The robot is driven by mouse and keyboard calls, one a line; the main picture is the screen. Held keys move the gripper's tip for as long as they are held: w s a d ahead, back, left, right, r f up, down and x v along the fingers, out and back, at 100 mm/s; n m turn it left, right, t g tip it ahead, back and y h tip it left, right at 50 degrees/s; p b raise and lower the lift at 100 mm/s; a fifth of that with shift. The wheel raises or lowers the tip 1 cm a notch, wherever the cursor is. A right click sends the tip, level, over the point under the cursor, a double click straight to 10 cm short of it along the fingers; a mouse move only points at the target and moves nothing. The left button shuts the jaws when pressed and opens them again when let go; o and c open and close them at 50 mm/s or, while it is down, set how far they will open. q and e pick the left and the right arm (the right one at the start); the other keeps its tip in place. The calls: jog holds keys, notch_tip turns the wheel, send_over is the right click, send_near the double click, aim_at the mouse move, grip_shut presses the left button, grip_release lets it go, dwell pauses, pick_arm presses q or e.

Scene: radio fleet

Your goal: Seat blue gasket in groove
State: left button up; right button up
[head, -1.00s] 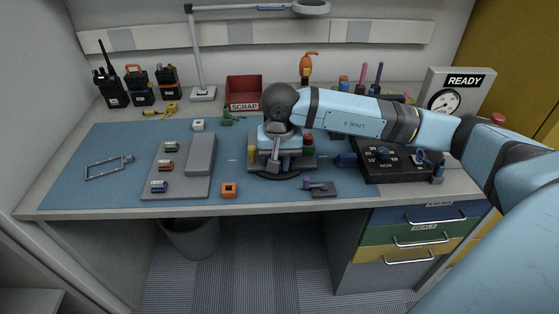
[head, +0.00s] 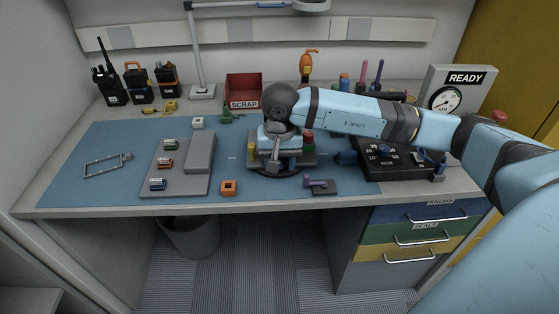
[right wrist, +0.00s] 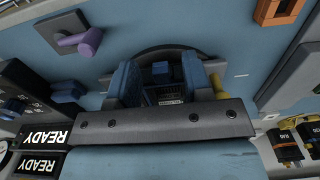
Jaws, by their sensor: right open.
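My right gripper (head: 278,164) reaches down over a dark round stand (head: 278,172) at the middle of the bench. In the right wrist view, its two blue fingers (right wrist: 160,80) are apart. A dark radio body with a grooved face (right wrist: 165,97) and a small blue piece (right wrist: 160,68) show between and beyond them. I cannot tell whether the fingers touch anything. I cannot make out the blue gasket for sure; the arm and gripper hide most of the stand in the head view. My left gripper is not in view.
A grey tray (head: 150,188) with several small parts lies left of the stand, with an orange block (head: 228,188) nearby. A purple-handled piece (head: 318,183) sits front right. A black test box (head: 400,172) stands at right, a red scrap bin (head: 243,88) behind.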

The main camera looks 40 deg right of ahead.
jog(key=shift+f, duration=0.2)
notch_tip(320, 180, up, 14)
jog(key=p, duration=0.1)
jog(key=shift+p, duration=0.3)
dwell(0.4)
